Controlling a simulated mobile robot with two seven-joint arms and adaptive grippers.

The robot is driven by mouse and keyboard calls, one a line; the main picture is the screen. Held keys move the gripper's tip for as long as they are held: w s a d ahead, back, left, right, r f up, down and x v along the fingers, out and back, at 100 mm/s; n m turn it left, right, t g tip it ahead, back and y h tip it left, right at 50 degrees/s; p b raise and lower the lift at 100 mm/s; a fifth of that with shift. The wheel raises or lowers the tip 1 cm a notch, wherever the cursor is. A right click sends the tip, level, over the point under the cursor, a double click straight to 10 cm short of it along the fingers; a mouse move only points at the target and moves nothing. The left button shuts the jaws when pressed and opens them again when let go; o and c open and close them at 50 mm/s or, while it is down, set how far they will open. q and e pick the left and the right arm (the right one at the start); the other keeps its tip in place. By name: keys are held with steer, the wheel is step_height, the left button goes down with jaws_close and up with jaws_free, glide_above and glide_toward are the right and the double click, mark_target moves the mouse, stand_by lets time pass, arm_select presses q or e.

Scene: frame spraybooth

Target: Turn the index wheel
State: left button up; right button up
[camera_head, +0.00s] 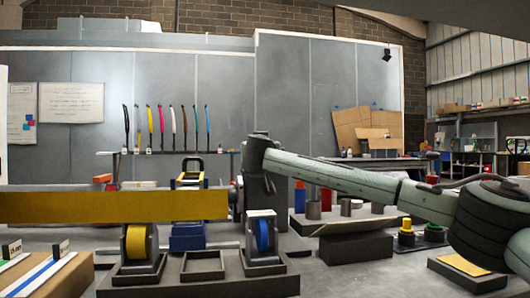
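Two small wheels stand in dark brackets on the bench: a yellow wheel (137,243) at left and a blue wheel (262,236) near the middle. I cannot tell which one is the index wheel. A long flat yellow bar (110,206) runs in from the left edge above the yellow wheel and ends in dark fittings. My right arm reaches in from the right, and its dark end (257,190) hangs just above and behind the blue wheel. Its fingertips cannot be made out, nor whether they touch anything. My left gripper is not in view.
An open dark square tray (203,267) lies between the wheel brackets. A blue and yellow device (188,236) stands behind it. Red and grey cylinders (326,199) stand at right centre. A cardboard box (50,277) fills the front left. Several coloured handles (161,127) hang behind.

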jaws_close()
steer(key=shift+n+y, duration=0.4)
steer(key=shift+y, duration=0.2)
